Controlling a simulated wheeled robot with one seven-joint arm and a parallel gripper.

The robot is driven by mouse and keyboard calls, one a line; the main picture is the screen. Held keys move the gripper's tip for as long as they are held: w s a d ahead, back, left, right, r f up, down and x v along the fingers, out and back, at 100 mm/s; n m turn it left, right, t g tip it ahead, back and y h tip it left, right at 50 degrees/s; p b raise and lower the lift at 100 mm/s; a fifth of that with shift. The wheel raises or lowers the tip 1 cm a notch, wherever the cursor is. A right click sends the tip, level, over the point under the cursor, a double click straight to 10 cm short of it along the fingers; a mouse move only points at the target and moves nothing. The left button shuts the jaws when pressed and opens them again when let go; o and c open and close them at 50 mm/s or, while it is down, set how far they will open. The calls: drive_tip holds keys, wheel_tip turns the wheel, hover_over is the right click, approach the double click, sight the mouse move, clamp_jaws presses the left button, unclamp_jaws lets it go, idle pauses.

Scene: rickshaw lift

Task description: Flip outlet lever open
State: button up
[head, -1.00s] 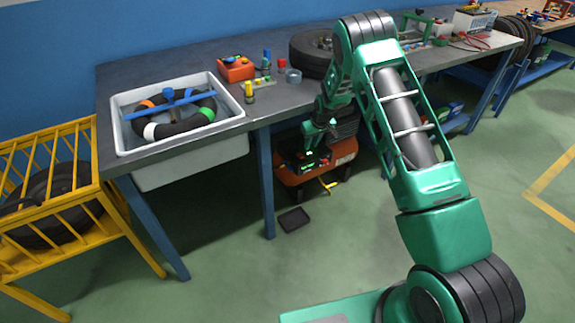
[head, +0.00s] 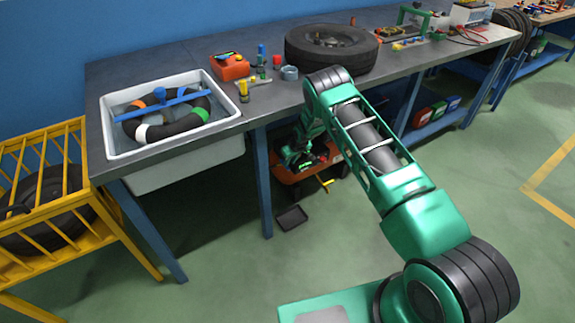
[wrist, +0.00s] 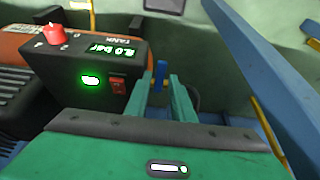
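The outlet lever (wrist: 160,72) looks like a small upright blue piece at the right side of the compressor's dark control box (wrist: 84,72) in the wrist view. My gripper (wrist: 162,82) has two green fingers apart, with the blue lever showing between and just beyond their tips; I cannot tell whether they touch it. The box has a red knob (wrist: 56,34), a green lit readout and a red switch (wrist: 118,84). In the head view the orange compressor (head: 287,176) is under the bench, and my gripper (head: 298,157) is in front of it, its fingers too small to read.
The workbench (head: 262,103) is above the compressor, with a blue leg (head: 262,185) to its left. A yellow-handled piece (head: 325,184) hangs at the compressor's front. A small black tray (head: 291,218) lies on the floor. The floor at right is clear.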

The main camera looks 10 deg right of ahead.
sight(289, 168)
drive_tip(key=shift+x, duration=1.75)
drive_tip(key=shift+a, duration=0.15)
drive_tip(key=shift+c, duration=0.6)
clamp_jaws()
drive_tip(key=shift+s+d, duration=0.1)
drive_tip(key=shift+d, duration=0.1)
